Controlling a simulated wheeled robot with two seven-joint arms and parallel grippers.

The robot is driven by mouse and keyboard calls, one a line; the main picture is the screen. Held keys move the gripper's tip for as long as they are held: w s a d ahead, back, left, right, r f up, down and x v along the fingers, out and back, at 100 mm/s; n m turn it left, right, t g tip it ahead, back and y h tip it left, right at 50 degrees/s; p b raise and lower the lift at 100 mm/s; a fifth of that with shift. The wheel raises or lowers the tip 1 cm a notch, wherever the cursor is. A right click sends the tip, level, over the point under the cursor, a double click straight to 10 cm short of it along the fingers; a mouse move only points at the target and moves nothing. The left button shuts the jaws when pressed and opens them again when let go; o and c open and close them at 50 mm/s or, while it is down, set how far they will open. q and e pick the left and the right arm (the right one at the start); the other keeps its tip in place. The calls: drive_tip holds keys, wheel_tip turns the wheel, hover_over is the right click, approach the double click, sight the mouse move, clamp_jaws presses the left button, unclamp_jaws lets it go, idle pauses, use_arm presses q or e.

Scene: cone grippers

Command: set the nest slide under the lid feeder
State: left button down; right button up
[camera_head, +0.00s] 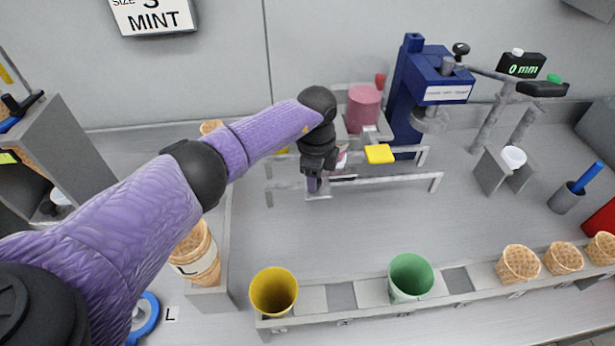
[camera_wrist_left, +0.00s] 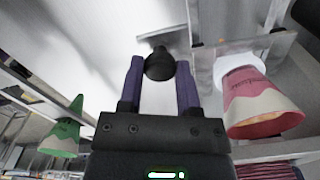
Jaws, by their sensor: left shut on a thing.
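My left gripper (camera_head: 313,184) is over the metal rails left of the blue press. In the left wrist view its purple fingers (camera_wrist_left: 160,85) are shut on a round black knob (camera_wrist_left: 160,63). The knob sits on the nest slide (camera_wrist_left: 262,48), a grey plate with a white ring. A pink and white cone (camera_wrist_left: 262,105) sits in that ring. In the head view the arm and hand hide most of the slide. A pink cylinder (camera_head: 363,108), apparently the lid feeder's stack, stands behind the rails, right of the hand. My right gripper is out of view.
The rails (camera_head: 385,181) run left to right, with a yellow tab (camera_head: 379,154) beside them. The blue press (camera_head: 432,85) stands behind; a display (camera_head: 521,66) reads 0 mm. A front rack holds yellow (camera_head: 274,291) and green (camera_head: 410,277) cups and waffle cones (camera_head: 519,264).

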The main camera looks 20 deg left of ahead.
use_arm(q)
drive_tip(key=shift+c, duration=1.4)
unclamp_jaws()
wheel_tip(320, 180, up, 10)
drive_tip(key=p, duration=0.2)
